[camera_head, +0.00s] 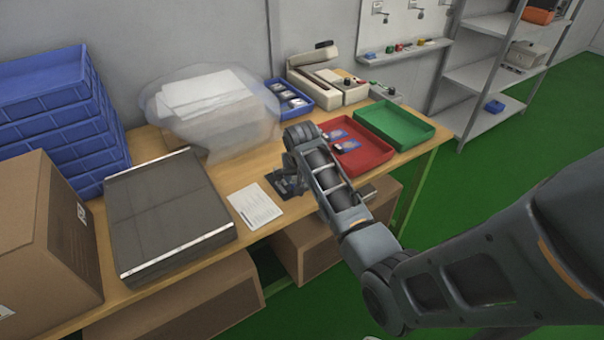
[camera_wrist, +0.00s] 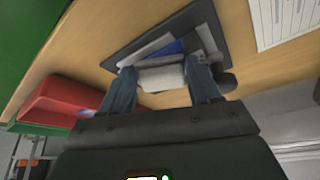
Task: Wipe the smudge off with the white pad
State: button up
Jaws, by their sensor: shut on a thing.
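The white pad (camera_wrist: 162,76) sits between the two fingers of my gripper (camera_wrist: 160,68), which is shut on it. In the wrist view the pad is over a dark flat plate (camera_wrist: 140,46) with grey and blue areas; I cannot tell whether it touches. A dark round-ended piece (camera_wrist: 227,82) is beside the right finger. The plate also shows in the head view (camera_head: 272,183) on the wooden table, partly hidden by my arm. I cannot make out the smudge; the pad and fingers cover part of the plate.
A printed sheet (camera_head: 255,206) lies left of the plate. A red tray (camera_head: 370,160) and a green tray (camera_head: 407,127) are to the right. A grey panel (camera_head: 168,215), a bagged white stack (camera_head: 208,95) and blue crates (camera_head: 60,115) fill the left. Bare table is narrow.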

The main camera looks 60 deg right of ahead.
aim_at(291, 191)
jog(key=a, duration=0.1)
jog(key=w+a, duration=0.1)
jog(key=a, duration=0.1)
jog(key=shift+w+f+n, duration=0.2)
jog(key=shift+f+n, duration=0.1)
jog(key=shift+f, duration=0.1)
jog(key=shift+s+d+y, duration=0.2)
jog(key=shift+d+y, duration=0.1)
jog(key=shift+d, duration=0.05)
jog(key=shift+s+d+r, duration=0.1)
jog(key=shift+s+d, duration=0.4)
jog(key=shift+d, duration=0.3)
jog(key=shift+s+d+f, duration=0.1)
jog(key=shift+s+d, duration=0.4)
jog(key=shift+d, duration=0.3)
jog(key=shift+s+d+r, duration=0.1)
jog(key=shift+s+d, duration=0.4)
jog(key=shift+d, duration=0.3)
jog(key=shift+c, duration=0.3)
jog(key=shift+s+d+r, duration=0.1)
jog(key=shift+s+d, duration=0.05)
jog(key=shift+d, duration=0.3)
jog(key=shift+c, duration=0.5)
jog(key=shift+r, duration=0.2)
jog(key=shift+r, duration=3.05)
jog(key=shift+r, duration=0.15)
